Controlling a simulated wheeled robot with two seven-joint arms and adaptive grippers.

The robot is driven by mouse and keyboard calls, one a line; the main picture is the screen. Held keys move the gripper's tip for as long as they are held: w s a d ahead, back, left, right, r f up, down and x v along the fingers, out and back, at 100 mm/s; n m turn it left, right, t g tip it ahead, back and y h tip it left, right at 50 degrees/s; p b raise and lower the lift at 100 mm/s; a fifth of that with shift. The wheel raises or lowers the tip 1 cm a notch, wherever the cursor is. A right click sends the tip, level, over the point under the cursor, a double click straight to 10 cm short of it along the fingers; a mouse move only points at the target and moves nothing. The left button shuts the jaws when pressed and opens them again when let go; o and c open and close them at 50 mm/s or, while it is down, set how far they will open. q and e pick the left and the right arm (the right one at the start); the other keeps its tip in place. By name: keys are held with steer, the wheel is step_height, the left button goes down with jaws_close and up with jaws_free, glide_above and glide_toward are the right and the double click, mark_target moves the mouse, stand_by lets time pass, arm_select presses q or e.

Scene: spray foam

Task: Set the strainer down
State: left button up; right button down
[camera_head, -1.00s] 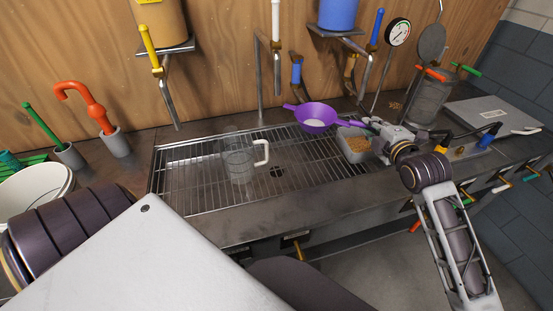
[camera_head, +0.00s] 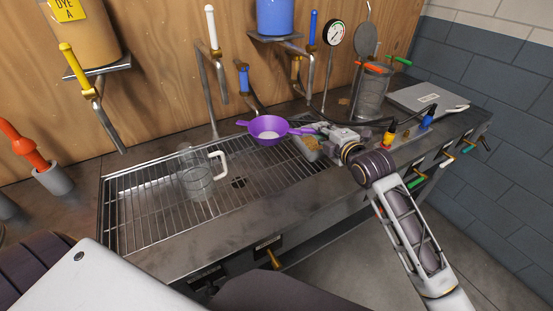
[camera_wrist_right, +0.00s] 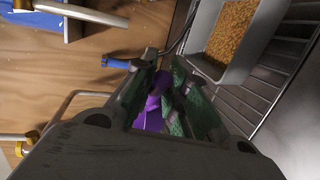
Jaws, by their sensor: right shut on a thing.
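The purple strainer (camera_head: 268,135) is at the back right of the metal drain grate (camera_head: 140,212), bowl up, with something pale in its bowl. My right gripper (camera_head: 318,131) is shut on its handle, right of the bowl. In the right wrist view the purple handle (camera_wrist_right: 155,105) lies between the green finger pads of the right gripper (camera_wrist_right: 170,95), and most of the strainer is hidden. I cannot tell whether the bowl touches the grate or hangs above it. My left gripper is out of view.
A metal tray of yellow-brown grains (camera_head: 309,150) is close beside the strainer and right gripper. A clear pitcher with a white handle (camera_head: 195,180) stands on the grate, to the left. Taps and pipes hang along the back wall. The front left of the grate is clear.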

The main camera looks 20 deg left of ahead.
mark_target(314, 152)
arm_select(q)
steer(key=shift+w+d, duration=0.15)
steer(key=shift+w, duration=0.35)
arm_select(e)
step_height(314, 152, down, 6)
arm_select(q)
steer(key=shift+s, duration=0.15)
arm_select(e)
steer(key=shift+f, duration=0.15)
steer(key=shift+f, duration=0.2)
step_height(314, 152, down, 2)
steer(key=shift+f+b, duration=0.25)
steer(key=shift+b, duration=0.05)
steer(key=shift+f, duration=0.25)
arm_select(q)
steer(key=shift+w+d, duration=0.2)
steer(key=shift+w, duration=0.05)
arm_select(e)
steer(key=shift+f, duration=0.15)
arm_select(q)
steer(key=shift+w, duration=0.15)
arm_select(e)
steer(key=shift+f, duration=0.1)
